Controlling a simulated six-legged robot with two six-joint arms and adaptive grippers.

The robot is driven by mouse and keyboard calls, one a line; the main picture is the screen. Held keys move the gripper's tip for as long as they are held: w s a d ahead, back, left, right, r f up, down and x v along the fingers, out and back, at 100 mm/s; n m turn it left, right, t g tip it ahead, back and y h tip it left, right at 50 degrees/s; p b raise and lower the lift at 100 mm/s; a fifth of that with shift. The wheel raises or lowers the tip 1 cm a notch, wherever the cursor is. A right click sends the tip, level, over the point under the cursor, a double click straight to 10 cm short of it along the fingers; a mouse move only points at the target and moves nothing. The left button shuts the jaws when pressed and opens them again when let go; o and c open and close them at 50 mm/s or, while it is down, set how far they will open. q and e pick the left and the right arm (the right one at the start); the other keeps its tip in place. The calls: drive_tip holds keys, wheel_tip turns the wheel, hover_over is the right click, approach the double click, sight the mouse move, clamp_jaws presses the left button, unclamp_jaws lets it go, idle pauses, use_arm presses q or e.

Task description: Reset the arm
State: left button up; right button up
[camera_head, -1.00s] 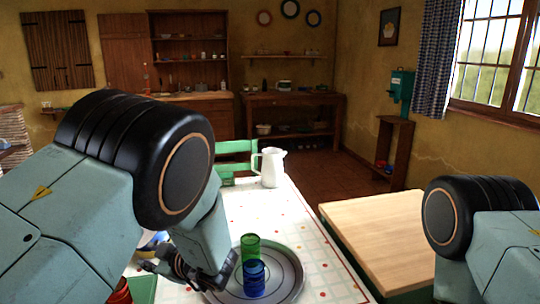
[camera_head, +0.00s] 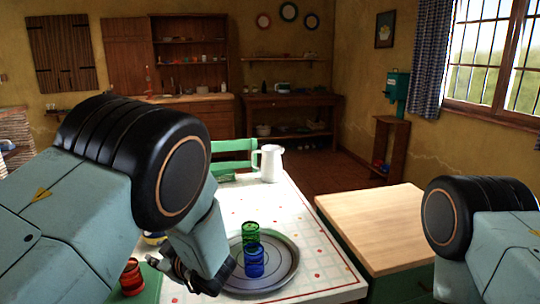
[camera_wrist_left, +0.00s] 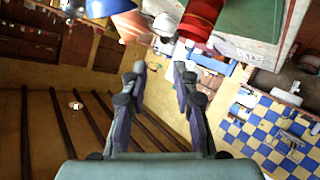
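My left gripper (camera_head: 190,275) hangs in front of the grey round tray in the head view, its arm coming in from the left. In the left wrist view my left gripper (camera_wrist_left: 160,72) has its two fingers apart with nothing between them. My right arm shows at the right edge of the head view, but its gripper is out of view.
A grey round tray (camera_head: 285,281) on the white dotted table (camera_head: 300,208) bears a green glass (camera_head: 250,232) and a blue glass (camera_head: 254,262). A red glass (camera_head: 131,278) stands left of my gripper. A white jug (camera_head: 270,163) stands behind. A wooden-topped counter (camera_head: 375,222) is to the right.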

use_arm(q)
drive_tip(key=s+f+m+g+h, duration=0.2)
drive_tip(key=s+f+m+h, duration=0.5)
drive_tip(key=s+f+m, duration=0.75)
drive_tip(key=s+d+f+g+h, duration=0.1)
drive_tip(key=s+f+g+h, duration=0.1)
drive_tip(key=s, duration=1.1)
drive_tip(key=s+d+f+g+h, duration=0.2)
drive_tip(key=s+f+g, duration=0.2)
drive_tip(key=s, duration=1)
wheel_tip(320, 180, down, 2)
drive_tip(key=shift+s+f+g+b, duration=0.15)
drive_tip(key=shift+g+b, duration=0.15)
drive_tip(key=shift+b, duration=0.15)
use_arm(e)
drive_tip(key=shift+w+a+f, duration=0.1)
drive_tip(key=shift+w+f, duration=0.3)
drive_tip(key=shift+f, duration=0.1)
drive_tip(key=shift+s, duration=0.1)
use_arm(q)
drive_tip(key=shift+d, duration=0.15)
